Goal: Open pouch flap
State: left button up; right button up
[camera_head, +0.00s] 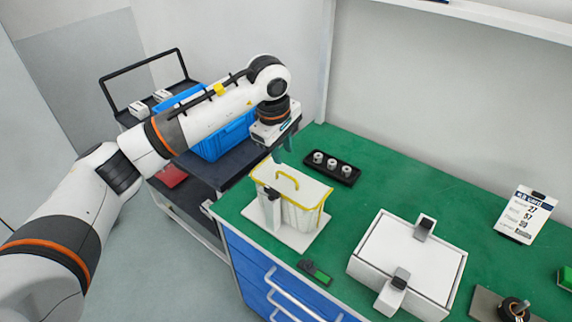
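The pouch (303,218) is a pale, box-like container with yellow edging, standing upright on a white base on the green bench. Its pale flap (300,191) covers the top and looks closed, with a yellow loop handle (287,180) on it. A dark clasp-like part (272,208) is at its left front. My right gripper is not in view.
A black tray (346,180) with small round parts lies behind the pouch. A white latched box (400,254) stands to the right. A cart with a blue crate (226,142) is at left.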

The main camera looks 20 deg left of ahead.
aim_at(287, 175)
pick_arm(q)
jog(key=f, duration=0.2)
jog(key=w+f+p, duration=0.1)
jog(key=f, duration=0.2)
jog(key=f+p, duration=0.1)
jog(key=f, duration=0.1)
jog(key=shift+w+d+f, duration=0.2)
jog(key=shift+d, duration=0.05)
jog(key=shift+c, duration=0.5)
grip_shut()
